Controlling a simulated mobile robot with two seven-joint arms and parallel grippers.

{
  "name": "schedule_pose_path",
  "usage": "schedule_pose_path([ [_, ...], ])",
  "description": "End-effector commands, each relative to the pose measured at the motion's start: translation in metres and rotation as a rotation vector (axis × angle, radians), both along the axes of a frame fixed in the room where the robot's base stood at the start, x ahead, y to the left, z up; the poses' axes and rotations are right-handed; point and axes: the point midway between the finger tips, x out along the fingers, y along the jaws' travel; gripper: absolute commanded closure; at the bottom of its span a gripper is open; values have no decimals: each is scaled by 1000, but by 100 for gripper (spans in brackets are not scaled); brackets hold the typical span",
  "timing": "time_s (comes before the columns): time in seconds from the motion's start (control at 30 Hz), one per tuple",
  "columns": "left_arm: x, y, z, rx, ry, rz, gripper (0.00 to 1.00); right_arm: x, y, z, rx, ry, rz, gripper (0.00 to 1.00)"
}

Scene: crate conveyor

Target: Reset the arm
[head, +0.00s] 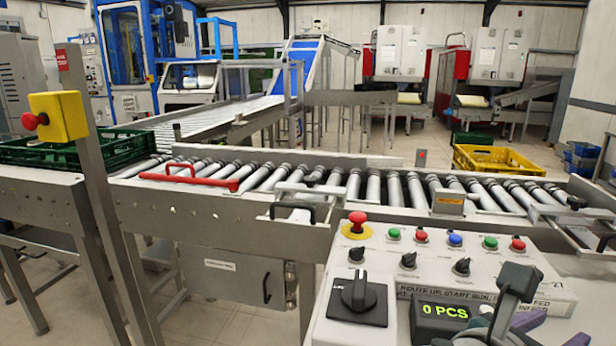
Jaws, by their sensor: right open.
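My right gripper (492,308) is at the lower right, over the right end of the control panel (400,258). It is open, with nothing seen between its fingers. One dark finger stands up in front of the panel's front edge and hides part of the printed label. The other finger is low, beside the green display (444,310) that reads "0 PCS". Whether the gripper touches the panel I cannot tell. My left gripper is not in view.
The panel carries a red emergency button (357,222), several coloured buttons and a black rotary switch (357,294). Behind it runs a roller conveyor (330,185) with a red handle (188,175). A yellow crate (497,160) is at the right, a green crate (75,148) at the left.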

Motion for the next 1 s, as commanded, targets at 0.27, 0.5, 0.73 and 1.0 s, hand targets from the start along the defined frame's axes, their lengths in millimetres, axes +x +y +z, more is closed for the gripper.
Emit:
schedule_pose_path([
  [0.27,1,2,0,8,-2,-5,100,-13,-109,27,-210,1,-95,56],
  [0.5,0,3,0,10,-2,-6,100,-36,-213,80,-433,1,-192,56],
  [0.73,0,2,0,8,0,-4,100,-62,-252,91,-403,-92,-241,56],
  [1.0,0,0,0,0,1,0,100,-99,-202,16,158,-417,-334,56],
])
